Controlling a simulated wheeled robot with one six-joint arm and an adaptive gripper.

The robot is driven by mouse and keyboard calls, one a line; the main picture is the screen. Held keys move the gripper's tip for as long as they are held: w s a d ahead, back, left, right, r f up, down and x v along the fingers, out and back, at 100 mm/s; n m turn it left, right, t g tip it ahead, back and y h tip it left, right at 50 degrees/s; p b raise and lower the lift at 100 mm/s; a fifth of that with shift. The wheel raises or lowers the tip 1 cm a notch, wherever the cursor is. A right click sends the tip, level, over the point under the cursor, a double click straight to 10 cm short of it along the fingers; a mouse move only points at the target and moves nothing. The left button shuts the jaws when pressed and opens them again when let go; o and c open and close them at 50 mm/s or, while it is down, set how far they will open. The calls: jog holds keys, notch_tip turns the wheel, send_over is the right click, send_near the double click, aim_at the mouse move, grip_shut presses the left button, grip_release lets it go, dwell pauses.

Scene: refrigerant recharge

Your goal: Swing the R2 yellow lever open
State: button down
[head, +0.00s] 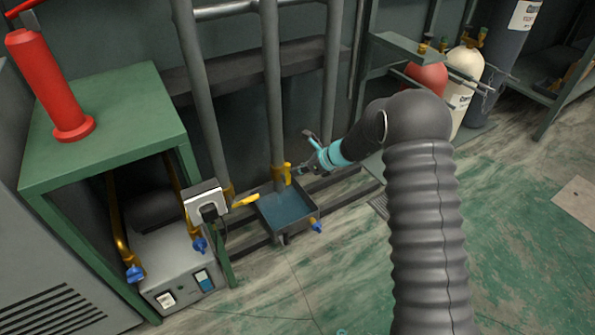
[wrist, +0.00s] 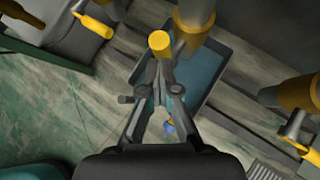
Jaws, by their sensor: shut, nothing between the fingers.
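A yellow lever (head: 287,173) stands upright on the middle pipe above a drip tray. In the wrist view its yellow end (wrist: 159,42) shows just beyond my fingertips. No R2 label can be read, so I cannot confirm which lever bears that name. My gripper (head: 301,170) is just right of this lever in the head view. In the wrist view my gripper (wrist: 164,62) has its fingers closed together with nothing between them. I cannot tell whether the tips touch the lever. Another yellow lever (head: 245,201) lies nearly level on the left pipe.
The dark drip tray (head: 268,220) with bluish liquid sits below the pipes. A green table (head: 105,115) with a red cylinder (head: 48,85) stands left. Gas bottles (head: 462,70) stand back right. Another yellow valve (wrist: 300,147) shows at right in the wrist view.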

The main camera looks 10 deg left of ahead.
jog(key=shift+r, duration=0.15)
jog(key=s+p+v, duration=0.1)
jog(key=v, duration=1.2)
jog(key=shift+d+p, duration=0.4)
jog(key=shift+d, duration=0.1)
